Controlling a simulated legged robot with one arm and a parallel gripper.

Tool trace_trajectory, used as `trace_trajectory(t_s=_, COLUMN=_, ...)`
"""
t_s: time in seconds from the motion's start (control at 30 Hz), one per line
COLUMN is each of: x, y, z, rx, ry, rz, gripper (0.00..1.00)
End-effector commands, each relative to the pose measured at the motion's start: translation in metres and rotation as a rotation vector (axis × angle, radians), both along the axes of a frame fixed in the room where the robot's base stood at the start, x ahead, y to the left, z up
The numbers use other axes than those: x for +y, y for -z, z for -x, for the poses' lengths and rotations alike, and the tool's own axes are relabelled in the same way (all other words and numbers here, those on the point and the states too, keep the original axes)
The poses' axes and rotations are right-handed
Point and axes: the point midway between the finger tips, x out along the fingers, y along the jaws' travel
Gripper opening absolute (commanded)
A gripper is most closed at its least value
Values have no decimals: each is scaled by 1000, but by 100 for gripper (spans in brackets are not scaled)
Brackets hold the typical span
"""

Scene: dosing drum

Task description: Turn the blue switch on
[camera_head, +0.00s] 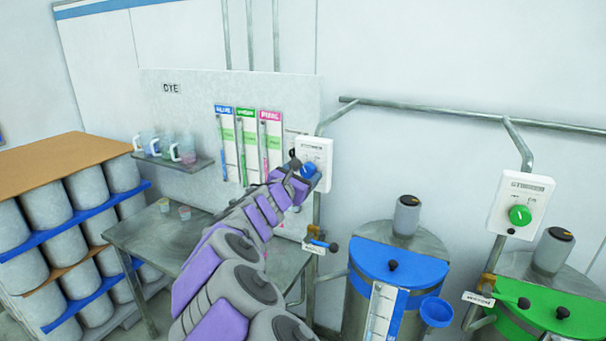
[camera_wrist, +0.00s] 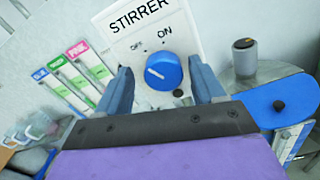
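The blue switch is a round knob (camera_wrist: 164,71) on a white box (camera_wrist: 125,27) marked STIRRER, with OFF and ON above the knob. Its white mark points to the left, on the OFF side. In the head view the knob (camera_head: 309,170) is partly hidden by my gripper, on the white box (camera_head: 316,149) fixed to a pole. My gripper (camera_wrist: 159,67) is open, with one blue-grey finger on each side of the knob. A gap shows between each finger and the knob. My gripper is also in the head view (camera_head: 297,173), at the box.
A second white box with a green knob (camera_head: 520,215) is on the right. A drum with a blue lid (camera_head: 375,264) and one with a green lid (camera_head: 545,322) stand below. A metal table (camera_head: 150,238), a shelf with jugs (camera_head: 178,164) and a drum rack (camera_head: 70,155) are left.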

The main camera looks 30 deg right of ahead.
Motion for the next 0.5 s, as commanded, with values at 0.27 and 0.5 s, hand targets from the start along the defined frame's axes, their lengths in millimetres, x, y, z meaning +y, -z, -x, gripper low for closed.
trace_trajectory(t_s=0.27, x=-1, y=0, z=0, rx=1, ry=1, rz=-1, gripper=41)
trace_trajectory(t_s=0.5, x=0, y=0, z=0, rx=1, ry=0, rz=1, gripper=18)
